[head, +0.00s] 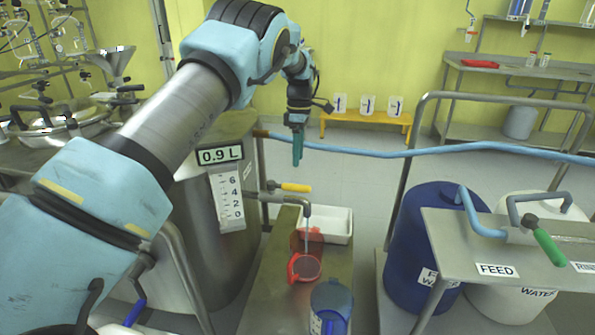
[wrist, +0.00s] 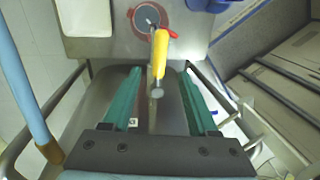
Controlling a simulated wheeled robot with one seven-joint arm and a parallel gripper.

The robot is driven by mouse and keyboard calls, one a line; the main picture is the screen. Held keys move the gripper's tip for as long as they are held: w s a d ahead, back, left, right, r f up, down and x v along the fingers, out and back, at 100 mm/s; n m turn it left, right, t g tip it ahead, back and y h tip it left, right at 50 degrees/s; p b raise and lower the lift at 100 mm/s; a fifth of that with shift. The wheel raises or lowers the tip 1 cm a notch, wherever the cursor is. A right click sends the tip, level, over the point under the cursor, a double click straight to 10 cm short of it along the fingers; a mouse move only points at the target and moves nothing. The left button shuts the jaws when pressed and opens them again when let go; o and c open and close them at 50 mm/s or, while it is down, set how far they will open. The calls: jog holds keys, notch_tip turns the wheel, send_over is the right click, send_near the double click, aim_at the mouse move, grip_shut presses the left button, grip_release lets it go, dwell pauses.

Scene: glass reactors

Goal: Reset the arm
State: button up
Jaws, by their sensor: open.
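My gripper (head: 298,165) hangs from my arm in the head view with its teal fingers pointing down. In the wrist view, my gripper (wrist: 161,72) has its two fingers wide apart with nothing held. The yellow valve handle (head: 296,187) is below the fingertips in the head view, with a visible gap. In the wrist view the yellow handle (wrist: 159,55) shows between the fingers, apart from both.
A steel tank with a 0.9 L display (head: 220,155) stands left. A blue hose (head: 400,153) crosses behind. Blue drum (head: 415,240) and metal rails stand right.

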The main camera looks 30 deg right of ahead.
jog(key=shift+w+d+r, duration=0.1)
jog(key=shift+r, duration=0.75)
